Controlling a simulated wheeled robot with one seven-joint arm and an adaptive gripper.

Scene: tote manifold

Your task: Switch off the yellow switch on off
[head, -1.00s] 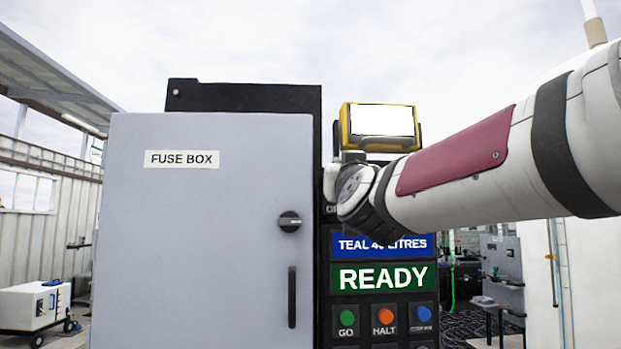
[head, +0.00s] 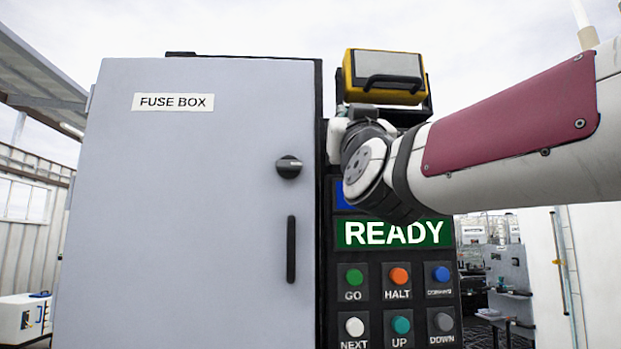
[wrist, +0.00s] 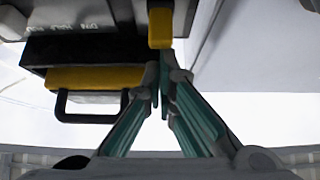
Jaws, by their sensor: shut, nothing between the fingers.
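The yellow switch (wrist: 160,28) shows at the top middle of the wrist view, on the dark panel. My gripper (wrist: 160,78) has its teal fingers closed together and empty. Its tips are just below the switch in the picture; I cannot tell whether they touch it. In the head view my wrist covers the upper panel, so the switch and fingertips are hidden there. Part of the pale panel lettering (wrist: 62,27) shows upside down in the wrist view, too blurred to read fully.
A grey fuse box (head: 190,230) stands left of the panel, its door shut. A yellow-framed lamp (head: 385,70) with a black handle sits on top; it also shows in the wrist view (wrist: 95,78). Below are a green READY display (head: 395,233) and several push buttons (head: 398,277).

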